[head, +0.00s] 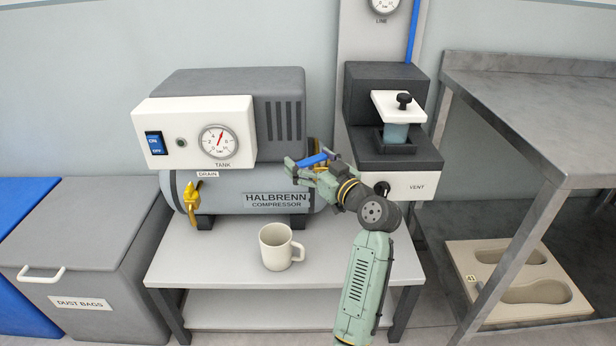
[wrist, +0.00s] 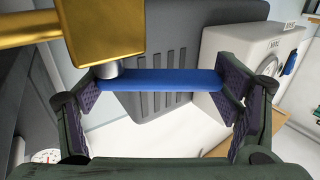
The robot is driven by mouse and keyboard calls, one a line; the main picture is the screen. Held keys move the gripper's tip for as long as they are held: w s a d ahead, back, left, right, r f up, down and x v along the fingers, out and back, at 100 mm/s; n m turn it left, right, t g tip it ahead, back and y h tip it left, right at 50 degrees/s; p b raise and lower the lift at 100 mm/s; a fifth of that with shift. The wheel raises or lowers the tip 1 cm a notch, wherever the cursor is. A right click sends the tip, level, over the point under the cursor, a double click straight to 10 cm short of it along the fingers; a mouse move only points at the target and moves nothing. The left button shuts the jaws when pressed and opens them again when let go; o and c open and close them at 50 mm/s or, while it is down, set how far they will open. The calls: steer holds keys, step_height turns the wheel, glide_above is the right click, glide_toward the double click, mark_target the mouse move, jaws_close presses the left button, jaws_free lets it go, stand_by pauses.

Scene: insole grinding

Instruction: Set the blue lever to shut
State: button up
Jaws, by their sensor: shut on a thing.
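The blue lever (head: 313,160) is at the right end of the compressor tank, next to a brass valve body (head: 315,146). In the wrist view the blue lever (wrist: 165,80) runs level across the picture, from a silver stem under the brass block (wrist: 105,32) on the left. My gripper (head: 309,166) is at the lever. In the wrist view my gripper (wrist: 160,88) has one finger pad at each end of the lever, shut on it lengthwise. My gripper and arm hide part of the valve and tank end in the head view.
The compressor (head: 245,190) stands on a grey table (head: 200,262) with a cream mug (head: 276,248) in front. A yellow drain tap (head: 192,200) is at left. The vent unit (head: 395,160) is close on the right. A metal bench (head: 530,110) stands farther right.

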mark_target(311, 161)
steer(key=shift+s+d+f+n+g+y+b, duration=0.1)
steer(key=shift+s+d+n+g+y+b, duration=0.05)
steer(key=shift+n+g+y+b, duration=0.45)
steer(key=shift+s+d+n+g+y+b, duration=0.1)
steer(key=shift+n+g+y+b, duration=0.35)
steer(key=shift+y+b, duration=0.2)
steer(key=shift+y, duration=0.25)
steer(key=o, duration=1.6)
step_height(311, 161, up, 10)
steer(key=shift+r, duration=0.1)
steer(key=shift+c, duration=0.4)
